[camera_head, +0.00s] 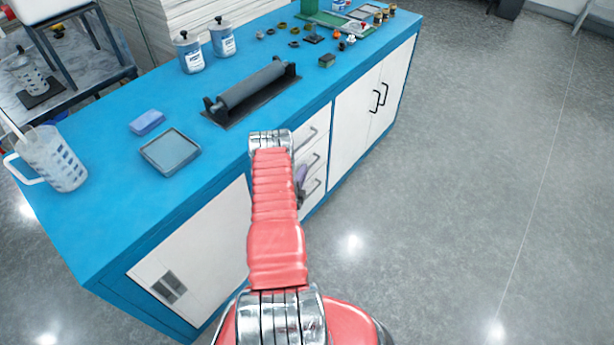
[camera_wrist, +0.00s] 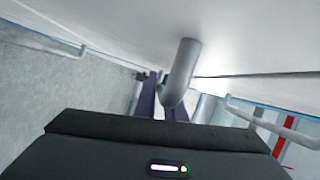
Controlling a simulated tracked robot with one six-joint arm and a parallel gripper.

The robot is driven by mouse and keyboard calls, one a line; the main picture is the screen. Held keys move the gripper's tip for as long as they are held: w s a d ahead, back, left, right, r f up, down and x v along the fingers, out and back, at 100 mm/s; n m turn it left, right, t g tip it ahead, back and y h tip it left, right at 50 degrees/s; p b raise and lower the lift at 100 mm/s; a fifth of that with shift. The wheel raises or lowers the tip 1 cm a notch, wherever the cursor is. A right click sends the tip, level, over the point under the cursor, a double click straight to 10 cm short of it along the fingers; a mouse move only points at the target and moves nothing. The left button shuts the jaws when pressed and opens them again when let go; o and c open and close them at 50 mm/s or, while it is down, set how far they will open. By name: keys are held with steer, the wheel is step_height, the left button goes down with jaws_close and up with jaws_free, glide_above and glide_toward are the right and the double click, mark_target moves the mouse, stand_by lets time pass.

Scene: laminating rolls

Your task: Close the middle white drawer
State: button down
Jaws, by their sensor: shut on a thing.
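The white drawers stand stacked in the front of the blue cabinet, partly hidden behind my arm in the head view. The middle white drawer (camera_head: 315,155) has a grey bar handle. In the wrist view its pale front (camera_wrist: 245,45) fills the upper part, and the handle (camera_wrist: 182,75) comes down between my dark fingers. My gripper (camera_head: 301,182) is at the drawer fronts and is shut on this handle, as the wrist view (camera_wrist: 163,105) shows. How far the drawer stands out from the cabinet I cannot tell.
Other drawer handles show at left (camera_wrist: 50,38) and right (camera_wrist: 275,123) in the wrist view. The blue cabinet top (camera_head: 100,215) carries a roller (camera_head: 252,85), a tray (camera_head: 170,152) and a jug (camera_head: 50,160). Grey floor (camera_head: 460,190) to the right is clear.

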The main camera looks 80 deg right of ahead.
steer(key=shift+w+f, duration=0.15)
steer(key=shift+w, duration=0.1)
steer(key=c, duration=2.2)
jaws_free()
steer(key=o, duration=0.4)
steer(key=shift+c, duration=0.2)
steer(key=a+r, duration=0.1)
steer(key=a, duration=1.2)
steer(key=shift+a, duration=0.4)
